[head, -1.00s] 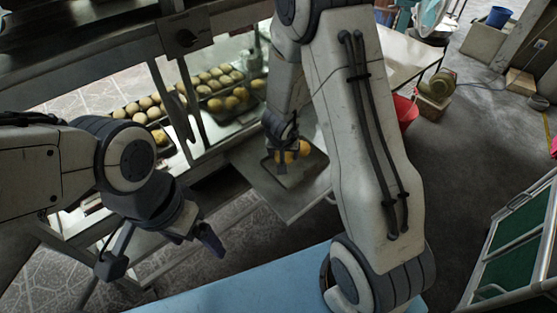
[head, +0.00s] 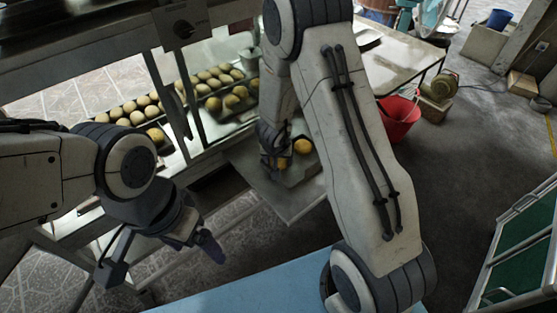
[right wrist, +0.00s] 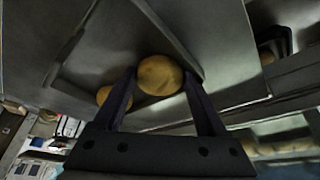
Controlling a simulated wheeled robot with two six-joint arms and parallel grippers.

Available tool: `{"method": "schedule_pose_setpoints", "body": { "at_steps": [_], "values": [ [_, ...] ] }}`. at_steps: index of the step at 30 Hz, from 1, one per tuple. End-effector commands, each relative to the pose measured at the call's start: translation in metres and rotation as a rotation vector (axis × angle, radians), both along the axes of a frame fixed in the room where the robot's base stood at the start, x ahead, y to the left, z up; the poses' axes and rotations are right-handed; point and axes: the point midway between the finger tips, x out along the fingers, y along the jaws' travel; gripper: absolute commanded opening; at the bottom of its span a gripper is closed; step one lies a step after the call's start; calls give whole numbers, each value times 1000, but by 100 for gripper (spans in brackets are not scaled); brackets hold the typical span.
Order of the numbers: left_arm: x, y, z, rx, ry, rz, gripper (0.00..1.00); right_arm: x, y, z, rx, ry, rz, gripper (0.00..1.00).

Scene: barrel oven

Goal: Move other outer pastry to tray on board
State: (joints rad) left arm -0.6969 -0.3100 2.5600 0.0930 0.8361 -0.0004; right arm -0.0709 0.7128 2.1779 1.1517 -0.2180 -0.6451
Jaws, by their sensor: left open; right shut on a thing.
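My right gripper (head: 272,162) is low over a dark tray (head: 301,172) that lies on a grey board (head: 292,206) in front of the oven. In the right wrist view its fingers are on either side of a round golden pastry (right wrist: 160,75), shut on it. Another pastry (right wrist: 103,95) is partly hidden behind the left finger. In the head view one pastry (head: 304,146) sits clear on the tray, and one (head: 283,162) is partly covered by the gripper. My left gripper (head: 160,262) is open and empty, low at the left, away from the tray.
Inside the oven, several pastries stand in rows on dark trays (head: 236,117). A blue surface (head: 250,285) is in front, and a red bucket (head: 400,120) is on the floor at right.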

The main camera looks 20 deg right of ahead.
Motion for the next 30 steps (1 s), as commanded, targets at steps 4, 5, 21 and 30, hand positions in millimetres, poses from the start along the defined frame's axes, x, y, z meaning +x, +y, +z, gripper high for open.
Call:
{"method": "schedule_pose_setpoints", "body": {
  "at_steps": [4, 5, 21, 30],
  "values": [
    [0, 0, -1, 0, 0, 0, 87, 0, 0, -1, 0, 0, 1, 87],
    [0, 0, -1, 0, 0, 0, 87, 0, 0, -1, 0, 0, 1, 87],
    [0, 0, 38, 0, 0, 0, 87, -15, 9, 53, 0, -1, 1, 87],
    [0, 0, 73, 0, 0, 0, 87, -35, 19, 103, 0, 0, 2, 87]
  ]
}}
